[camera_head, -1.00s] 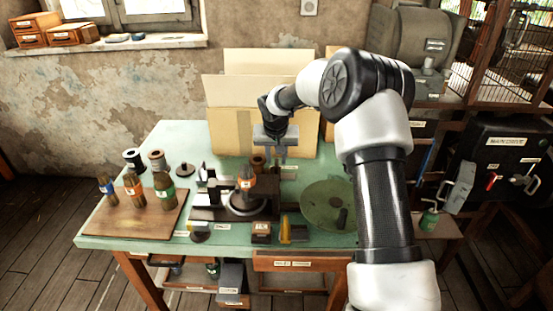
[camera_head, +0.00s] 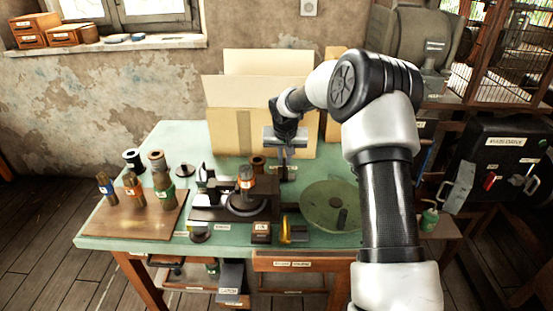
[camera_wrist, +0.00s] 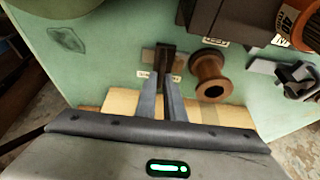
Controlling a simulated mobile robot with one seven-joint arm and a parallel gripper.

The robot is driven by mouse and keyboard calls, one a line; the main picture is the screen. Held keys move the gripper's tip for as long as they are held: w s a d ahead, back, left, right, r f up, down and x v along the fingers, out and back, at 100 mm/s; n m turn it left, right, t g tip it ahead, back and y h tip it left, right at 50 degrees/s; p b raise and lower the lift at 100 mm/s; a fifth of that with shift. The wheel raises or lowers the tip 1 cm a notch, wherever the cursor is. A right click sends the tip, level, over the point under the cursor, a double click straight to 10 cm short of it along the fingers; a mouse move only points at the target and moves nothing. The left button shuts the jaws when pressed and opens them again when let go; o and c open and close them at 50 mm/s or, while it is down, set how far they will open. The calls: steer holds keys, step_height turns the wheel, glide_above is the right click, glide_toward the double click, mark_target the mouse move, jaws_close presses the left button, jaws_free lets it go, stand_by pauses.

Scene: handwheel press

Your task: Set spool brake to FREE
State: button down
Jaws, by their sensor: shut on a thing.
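The spool brake appears as a dark upright lever (camera_wrist: 165,58) on a small brown base with pale label plates, in the wrist view. My gripper (camera_wrist: 160,86) is shut on this lever, with one finger on each side. In the head view my gripper (camera_head: 284,166) is low over the back of the green table, in front of the cardboard box, and largely hides the lever. A brown spool (camera_wrist: 210,74) stands just right of the lever in the wrist view, apart from the fingers. It also shows in the head view (camera_head: 258,164). The label wording is too small to read.
The open cardboard box (camera_head: 228,125) stands close behind my gripper. A round green disc (camera_head: 325,207) lies to the right. A wooden board (camera_head: 120,222) with several bottles is at the left.

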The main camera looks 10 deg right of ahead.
steer(key=shift+s+d, duration=0.2)
steer(key=shift+d, duration=0.9)
steer(key=c, duration=1.8)
jaws_free()
steer(key=shift+d, duration=0.1)
steer(key=shift+c, duration=0.2)
steer(key=shift+r, duration=0.2)
steer(key=v, duration=1.7)
steer(key=shift+p, duration=0.35)
steer(key=shift+s, duration=0.1)
